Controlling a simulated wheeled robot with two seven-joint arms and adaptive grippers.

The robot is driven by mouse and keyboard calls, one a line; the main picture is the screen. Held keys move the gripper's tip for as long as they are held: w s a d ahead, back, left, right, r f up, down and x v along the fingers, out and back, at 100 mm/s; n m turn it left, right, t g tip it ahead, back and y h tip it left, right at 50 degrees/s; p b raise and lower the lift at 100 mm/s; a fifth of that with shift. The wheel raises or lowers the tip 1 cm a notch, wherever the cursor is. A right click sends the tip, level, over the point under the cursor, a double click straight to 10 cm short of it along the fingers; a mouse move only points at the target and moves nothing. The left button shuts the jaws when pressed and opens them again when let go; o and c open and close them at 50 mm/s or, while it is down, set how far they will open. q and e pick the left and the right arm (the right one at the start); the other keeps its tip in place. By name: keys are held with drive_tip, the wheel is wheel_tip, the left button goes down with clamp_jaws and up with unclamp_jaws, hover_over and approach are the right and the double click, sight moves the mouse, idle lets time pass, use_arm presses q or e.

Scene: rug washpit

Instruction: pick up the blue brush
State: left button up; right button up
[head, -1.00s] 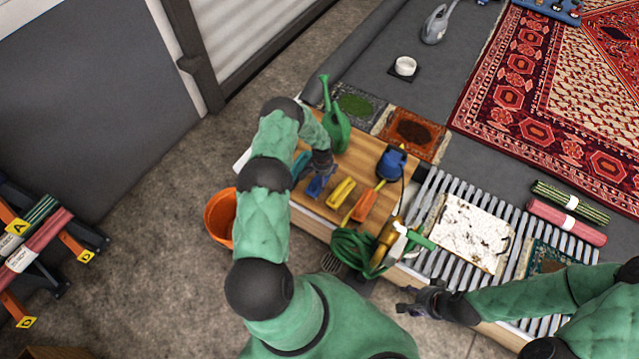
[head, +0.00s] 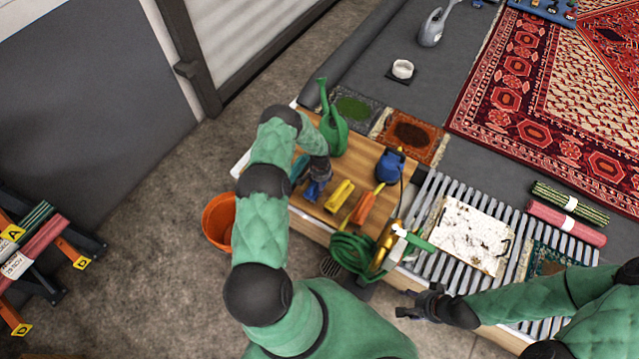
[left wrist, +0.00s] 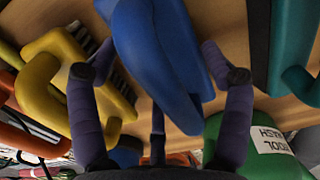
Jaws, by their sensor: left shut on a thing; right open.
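The blue brush (head: 314,189) is on the wooden board at the left end of the bench, between a teal brush (head: 299,167) and a yellow brush (head: 340,196). My left gripper (head: 318,176) reaches down over it and is shut on it. In the left wrist view the blue brush (left wrist: 160,65) fills the space between the fingers of the left gripper (left wrist: 160,75). Its underside and any gap to the board are hidden. My right gripper (head: 421,303) is open and empty near the front edge of the bench, well away from the brush.
An orange brush (head: 362,207), a blue jug (head: 390,166) and a coiled green hose (head: 352,252) lie to the right. A green watering can (head: 334,130) stands behind. An orange bucket (head: 218,220) is on the floor at the left. A slatted grate (head: 430,190) lies to the right.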

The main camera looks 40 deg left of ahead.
use_arm(q)
drive_tip(key=shift+r, duration=0.45)
wheel_tip(320, 180, up, 2)
drive_tip(key=shift+r+p, duration=0.25)
drive_tip(key=shift+p, duration=0.45)
drive_tip(key=s+d+r+p, duration=0.3)
drive_tip(key=s+r+p, duration=0.2)
drive_tip(key=s+r, duration=0.4)
drive_tip(key=shift+s+r, duration=0.25)
drive_tip(key=shift+s, duration=2)
